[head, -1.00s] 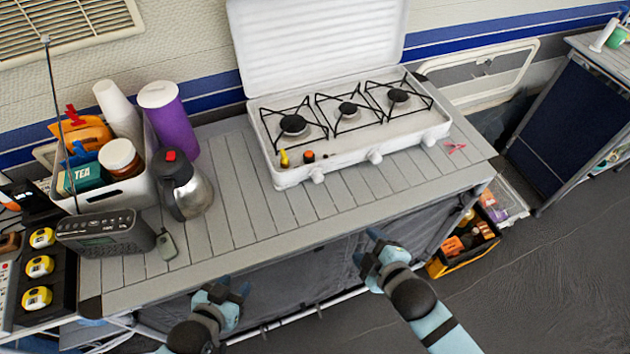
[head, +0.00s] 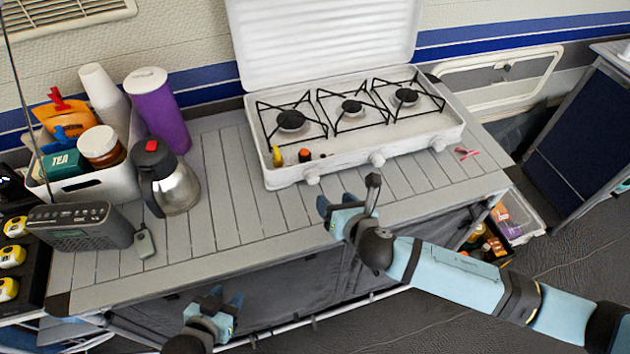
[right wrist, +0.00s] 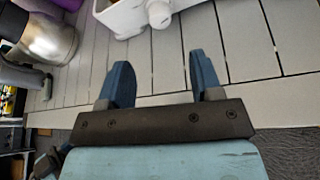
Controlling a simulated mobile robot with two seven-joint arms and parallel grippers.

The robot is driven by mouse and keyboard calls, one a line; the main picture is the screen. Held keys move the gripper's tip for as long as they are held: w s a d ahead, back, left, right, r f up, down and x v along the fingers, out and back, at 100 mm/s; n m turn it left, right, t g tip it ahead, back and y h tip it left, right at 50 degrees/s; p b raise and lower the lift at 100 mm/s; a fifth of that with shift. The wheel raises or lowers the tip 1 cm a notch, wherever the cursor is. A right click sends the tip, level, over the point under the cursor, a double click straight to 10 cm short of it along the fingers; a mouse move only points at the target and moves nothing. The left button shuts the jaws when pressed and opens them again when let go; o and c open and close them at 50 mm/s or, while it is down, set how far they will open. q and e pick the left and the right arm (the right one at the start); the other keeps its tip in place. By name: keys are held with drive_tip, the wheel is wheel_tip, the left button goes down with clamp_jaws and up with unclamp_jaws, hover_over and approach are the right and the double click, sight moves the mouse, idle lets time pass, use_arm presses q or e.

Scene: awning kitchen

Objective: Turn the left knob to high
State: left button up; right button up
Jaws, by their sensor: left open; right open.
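A white three-burner stove (head: 350,165) with its lid raised stands at the back of the slatted table. Three white knobs line its front: the left knob (head: 312,178), the middle knob (head: 377,160) and the right knob (head: 438,144). The left knob's setting is too small to read. My right gripper (head: 348,194) is open and empty over the table's front part, below and right of the left knob, apart from it. In the right wrist view a white knob (right wrist: 159,14) shows ahead of the open fingers. My left gripper (head: 228,304) is open and empty in front of the table's edge.
A kettle (head: 170,180), purple cup (head: 160,108), filled white bin (head: 125,175) and radio (head: 80,228) stand left on the table. A yellow lighter (head: 277,157) lies on the stove front. A pink item (head: 467,153) lies right of the stove. The table's middle front is clear.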

sight(315, 181)
drive_tip(key=x, duration=1)
drive_tip(key=shift+w+a+f, duration=0.15)
drive_tip(key=shift+w, duration=0.2)
drive_tip(key=shift+s, duration=0.1)
drive_tip(key=c, duration=0.9)
